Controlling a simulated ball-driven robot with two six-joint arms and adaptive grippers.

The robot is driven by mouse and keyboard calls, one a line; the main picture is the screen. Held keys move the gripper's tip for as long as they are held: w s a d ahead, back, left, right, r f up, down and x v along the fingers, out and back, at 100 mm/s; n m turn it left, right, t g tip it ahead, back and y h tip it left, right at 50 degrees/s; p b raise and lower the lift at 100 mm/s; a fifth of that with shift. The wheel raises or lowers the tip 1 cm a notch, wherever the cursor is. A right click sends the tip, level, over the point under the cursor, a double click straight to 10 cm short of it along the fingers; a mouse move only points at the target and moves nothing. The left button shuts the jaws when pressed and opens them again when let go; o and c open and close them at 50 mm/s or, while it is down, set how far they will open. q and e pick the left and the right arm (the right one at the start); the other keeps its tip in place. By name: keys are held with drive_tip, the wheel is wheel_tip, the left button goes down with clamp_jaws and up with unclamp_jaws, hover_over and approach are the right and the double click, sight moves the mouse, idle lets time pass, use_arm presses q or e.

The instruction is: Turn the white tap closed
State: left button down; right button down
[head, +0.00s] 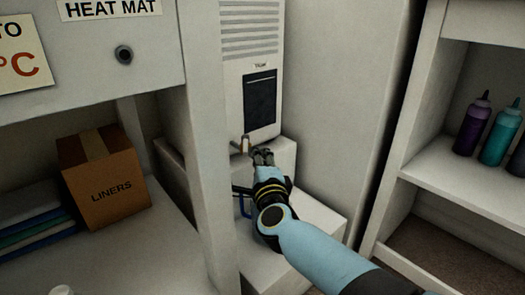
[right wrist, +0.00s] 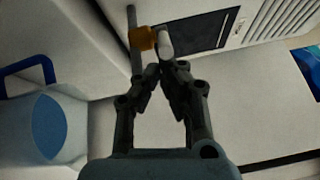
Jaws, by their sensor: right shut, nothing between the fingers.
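The tap (head: 244,145) sticks out low on the front of a white vented unit in the head view. In the right wrist view it has a brass-coloured body (right wrist: 143,38) on a grey pipe and a short white lever (right wrist: 166,43). My right gripper (head: 263,154) is just right of the tap in the head view. In the right wrist view its closed fingertips (right wrist: 162,68) are by the lower end of the white lever, with nothing between them. I cannot tell whether they touch it. My left gripper is not in view.
A jug with a blue handle (right wrist: 27,70) stands close to the gripper, mostly hidden by my arm in the head view. The vented unit (head: 236,74) has a dark panel. A LINERS box (head: 104,180) sits left. Bottles (head: 472,126) stand on the right shelf.

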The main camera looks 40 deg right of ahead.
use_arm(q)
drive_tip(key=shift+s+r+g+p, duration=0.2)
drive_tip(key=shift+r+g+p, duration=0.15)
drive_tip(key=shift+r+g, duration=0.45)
use_arm(e)
drive_tip(key=shift+w+a+m+g+h, duration=0.25)
drive_tip(key=shift+a+m+h, duration=0.25)
drive_tip(key=shift+a+h, duration=0.3)
